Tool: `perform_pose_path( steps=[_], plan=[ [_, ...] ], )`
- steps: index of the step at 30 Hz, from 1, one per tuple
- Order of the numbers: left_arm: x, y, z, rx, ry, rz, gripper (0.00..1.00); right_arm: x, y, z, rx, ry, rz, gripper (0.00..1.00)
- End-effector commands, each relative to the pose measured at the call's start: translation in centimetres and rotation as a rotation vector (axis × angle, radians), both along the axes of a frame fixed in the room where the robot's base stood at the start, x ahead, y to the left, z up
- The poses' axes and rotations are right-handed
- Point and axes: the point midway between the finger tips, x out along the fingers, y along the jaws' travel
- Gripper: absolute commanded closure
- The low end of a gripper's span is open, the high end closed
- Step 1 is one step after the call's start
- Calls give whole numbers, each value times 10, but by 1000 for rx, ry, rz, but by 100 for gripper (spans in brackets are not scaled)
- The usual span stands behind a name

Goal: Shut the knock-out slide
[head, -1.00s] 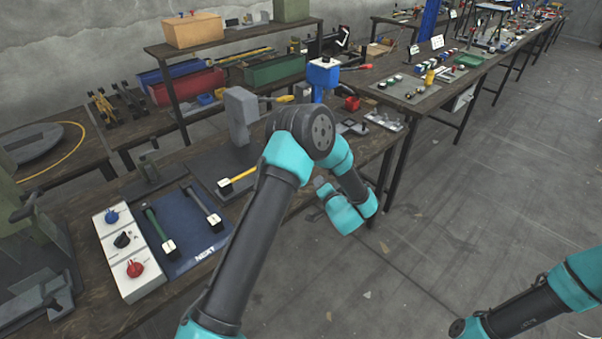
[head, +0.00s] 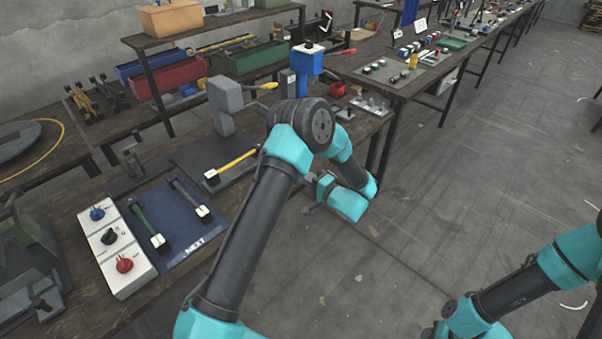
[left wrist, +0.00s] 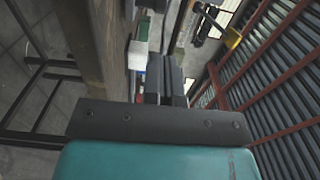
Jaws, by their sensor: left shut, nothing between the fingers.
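The fingers of my left gripper (left wrist: 170,70) are shut and empty in the left wrist view. In the head view my left gripper (head: 317,188) is small and partly hidden by its wrist, at the bench's front edge. No part is labelled as the knock-out slide, so I cannot tell which it is. A yellow bar with a white block (head: 211,176) lies before the grey press (head: 225,105). A green bar (head: 146,226) and a grey bar (head: 190,198), each with a white block, lie on a blue mat (head: 200,247). My right gripper is out of view.
A white control box (head: 113,250) with blue, black and red knobs stands left of the mat. A blue press (head: 308,62) with a red-tipped lever stands behind my left arm. Small metal parts (head: 370,106) lie right of it.

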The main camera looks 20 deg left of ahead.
Motion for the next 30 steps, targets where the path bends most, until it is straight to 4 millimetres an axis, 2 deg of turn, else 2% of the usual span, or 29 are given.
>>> perform_pose_path(
  steps=[21, 30],
  plan=[
    [35, 108, 0, -2, -2, 1, 100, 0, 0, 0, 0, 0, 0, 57],
    [41, 122, 0, 0, -1, -1, 100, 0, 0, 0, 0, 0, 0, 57]
  ],
)
